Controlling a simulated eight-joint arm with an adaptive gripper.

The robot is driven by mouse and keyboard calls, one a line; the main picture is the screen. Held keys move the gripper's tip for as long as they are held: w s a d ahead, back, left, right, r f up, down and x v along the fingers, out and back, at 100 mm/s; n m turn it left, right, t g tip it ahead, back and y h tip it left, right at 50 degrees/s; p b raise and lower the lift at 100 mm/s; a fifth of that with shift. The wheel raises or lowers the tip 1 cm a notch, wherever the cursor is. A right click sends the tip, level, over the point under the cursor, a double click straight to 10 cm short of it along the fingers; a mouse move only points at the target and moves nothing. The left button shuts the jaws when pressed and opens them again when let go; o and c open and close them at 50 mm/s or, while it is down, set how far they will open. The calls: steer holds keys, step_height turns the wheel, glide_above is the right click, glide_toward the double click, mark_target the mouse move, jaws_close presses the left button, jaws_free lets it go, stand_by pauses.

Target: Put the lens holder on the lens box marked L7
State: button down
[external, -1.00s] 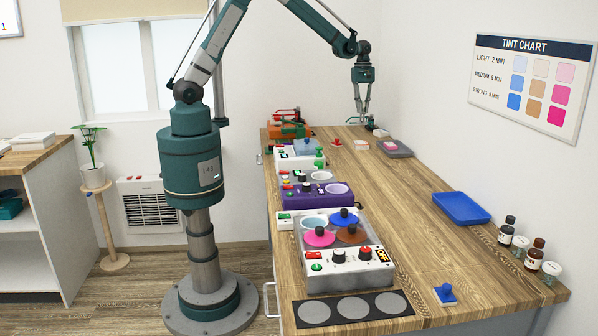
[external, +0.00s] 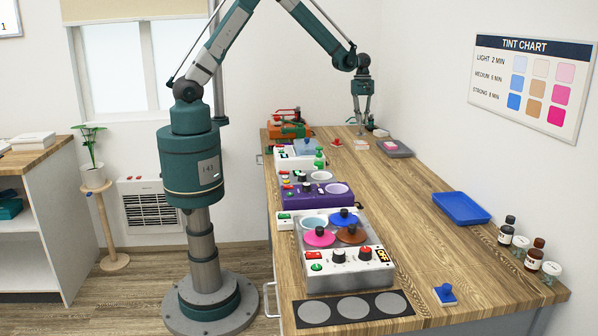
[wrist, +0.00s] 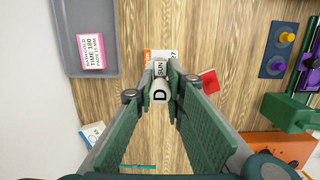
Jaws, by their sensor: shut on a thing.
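My gripper (wrist: 160,90) is shut on a small white and grey piece, the lens holder (wrist: 160,96), marked "D" and "SUN". It sits between the green fingers in the wrist view. Past it lies a white box with an orange patch (wrist: 148,55). A "7" shows at its right edge, so it looks like the lens box L7; the holder hides its middle. In the external view my gripper (external: 361,132) points down at the far end of the bench, just over this small box (external: 361,146). I cannot tell whether holder and box touch.
A grey tray (wrist: 65,70) with a pink box (wrist: 96,52) lies left in the wrist view. A red piece (wrist: 210,82) lies right of the box. An orange machine (wrist: 285,148) and a white box (wrist: 92,134) are nearby. A blue tray (external: 461,208) lies farther along.

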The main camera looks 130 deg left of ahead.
mark_target(361, 134)
steer(key=shift+f, duration=1.85)
steer(key=shift+f, duration=0.2)
steer(key=c, duration=2.4)
jaws_free()
steer(key=shift+o, duration=0.2)
steer(key=shift+r, duration=0.2)
step_height(361, 134, up, 12)
steer(key=s, duration=0.1)
steer(key=shift+a, duration=0.45)
